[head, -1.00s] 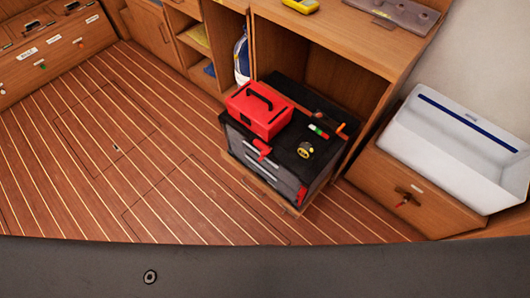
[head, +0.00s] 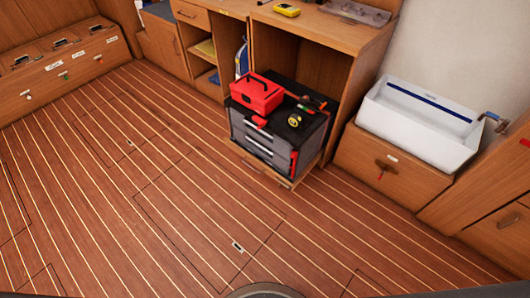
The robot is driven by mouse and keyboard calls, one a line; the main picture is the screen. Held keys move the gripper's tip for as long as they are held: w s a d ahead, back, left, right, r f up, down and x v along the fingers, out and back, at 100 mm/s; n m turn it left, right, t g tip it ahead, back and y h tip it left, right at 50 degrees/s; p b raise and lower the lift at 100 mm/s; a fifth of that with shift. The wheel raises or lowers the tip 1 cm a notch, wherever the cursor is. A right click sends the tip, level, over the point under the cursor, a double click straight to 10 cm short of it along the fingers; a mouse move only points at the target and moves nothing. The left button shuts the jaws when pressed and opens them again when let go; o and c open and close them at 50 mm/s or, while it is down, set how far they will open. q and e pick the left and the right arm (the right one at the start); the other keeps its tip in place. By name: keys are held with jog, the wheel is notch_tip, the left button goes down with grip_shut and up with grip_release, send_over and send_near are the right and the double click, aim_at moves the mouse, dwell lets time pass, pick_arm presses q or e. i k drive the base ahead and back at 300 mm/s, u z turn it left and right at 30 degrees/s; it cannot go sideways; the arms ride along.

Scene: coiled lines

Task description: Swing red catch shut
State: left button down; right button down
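Several red parts show, and I cannot tell which one is the red catch. Neither gripper is in view.
A red toolbox (head: 257,94) and a tape measure (head: 294,120) lie on the chest. A white basin (head: 418,116) tops the right locker. The striped wooden floor (head: 150,200) is clear.

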aim_at(262, 124)
jog(key=u, duration=0.75)
jog(key=i, duration=0.55)
jog(key=u, duration=0.3)
